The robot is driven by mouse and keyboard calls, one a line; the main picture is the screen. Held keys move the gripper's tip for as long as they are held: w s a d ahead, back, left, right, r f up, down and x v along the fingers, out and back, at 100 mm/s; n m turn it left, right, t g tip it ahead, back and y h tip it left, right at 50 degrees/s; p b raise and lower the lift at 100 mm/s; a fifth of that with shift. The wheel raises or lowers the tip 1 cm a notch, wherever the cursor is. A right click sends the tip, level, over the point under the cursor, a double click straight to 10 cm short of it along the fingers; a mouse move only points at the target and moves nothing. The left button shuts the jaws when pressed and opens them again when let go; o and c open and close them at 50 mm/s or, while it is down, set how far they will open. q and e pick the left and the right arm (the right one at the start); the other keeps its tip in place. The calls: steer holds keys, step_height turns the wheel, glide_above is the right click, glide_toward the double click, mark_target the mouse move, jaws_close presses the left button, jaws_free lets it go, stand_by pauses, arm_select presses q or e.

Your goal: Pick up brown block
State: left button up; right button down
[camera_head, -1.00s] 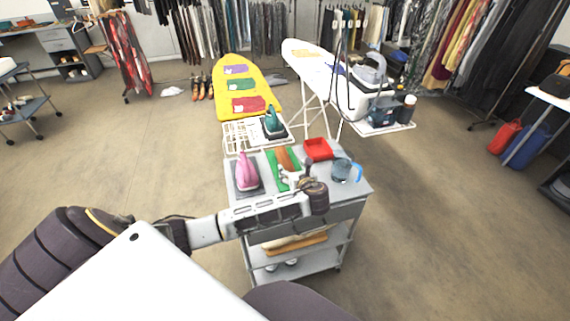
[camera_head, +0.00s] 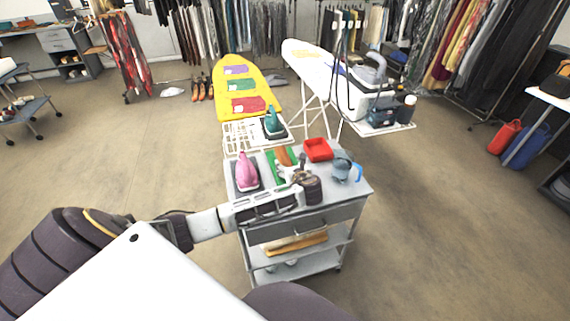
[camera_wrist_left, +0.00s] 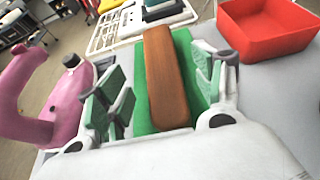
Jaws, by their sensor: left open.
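The brown block (camera_wrist_left: 166,80) lies lengthwise on a green mat (camera_wrist_left: 141,115) on top of the cart. In the head view the brown block (camera_head: 284,157) shows only in part, as my left wrist and gripper cover its near end. My left gripper (camera_wrist_left: 164,88) is open, with green-padded fingers on either side of the block in the left wrist view. The block appears between the fingers, with a gap to each; I cannot tell how high the fingers are above it. My right gripper is not in view.
A teal iron (camera_head: 273,122) stands behind on a white rack.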

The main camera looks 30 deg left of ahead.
mark_target(286, 160)
arm_select(q)
steer(key=x, duration=0.2)
steer(key=shift+w+a+f, duration=0.1)
steer(key=shift+w+a, duration=0.15)
steer(key=shift+x, duration=0.85)
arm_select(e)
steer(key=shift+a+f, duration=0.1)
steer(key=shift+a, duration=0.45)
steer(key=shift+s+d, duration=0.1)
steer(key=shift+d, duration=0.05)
